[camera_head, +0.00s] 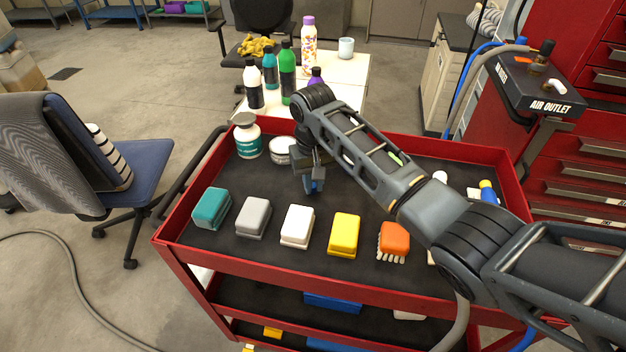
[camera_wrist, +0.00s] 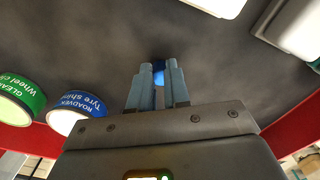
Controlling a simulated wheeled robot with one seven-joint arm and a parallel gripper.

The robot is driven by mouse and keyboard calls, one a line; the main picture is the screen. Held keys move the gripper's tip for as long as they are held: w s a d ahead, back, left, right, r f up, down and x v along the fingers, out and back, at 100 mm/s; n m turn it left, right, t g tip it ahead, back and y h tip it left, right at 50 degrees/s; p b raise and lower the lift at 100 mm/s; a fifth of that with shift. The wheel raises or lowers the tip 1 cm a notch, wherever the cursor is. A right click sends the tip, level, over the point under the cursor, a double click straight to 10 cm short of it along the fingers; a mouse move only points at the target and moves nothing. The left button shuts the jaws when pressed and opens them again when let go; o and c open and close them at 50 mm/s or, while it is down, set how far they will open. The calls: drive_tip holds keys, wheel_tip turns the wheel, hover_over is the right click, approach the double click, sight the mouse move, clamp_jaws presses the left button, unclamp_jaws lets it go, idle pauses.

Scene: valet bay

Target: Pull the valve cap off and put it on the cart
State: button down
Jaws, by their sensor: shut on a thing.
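My gripper (camera_head: 313,187) hangs low over the black mat of the red cart (camera_head: 196,172), left of the middle, behind the row of sponges and blocks. In the wrist view, the fingertips (camera_wrist: 158,82) hold this piece, which looks like the valve cap (camera_wrist: 158,76). Most of it is hidden between the fingers. I cannot tell whether it touches the mat. No wheel or valve shows in either view.
A white bottle (camera_head: 247,138) and a round tin (camera_head: 279,152) stand close left of my gripper. Teal, grey, white, yellow (camera_head: 344,232) and orange (camera_head: 394,240) blocks and brushes line the cart's front. Mat between them and my gripper is bare. Bottles stand on a white table behind.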

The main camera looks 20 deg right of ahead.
drive_tip(key=c, duration=1)
unclamp_jaws()
drive_tip(key=shift+r, duration=0.1)
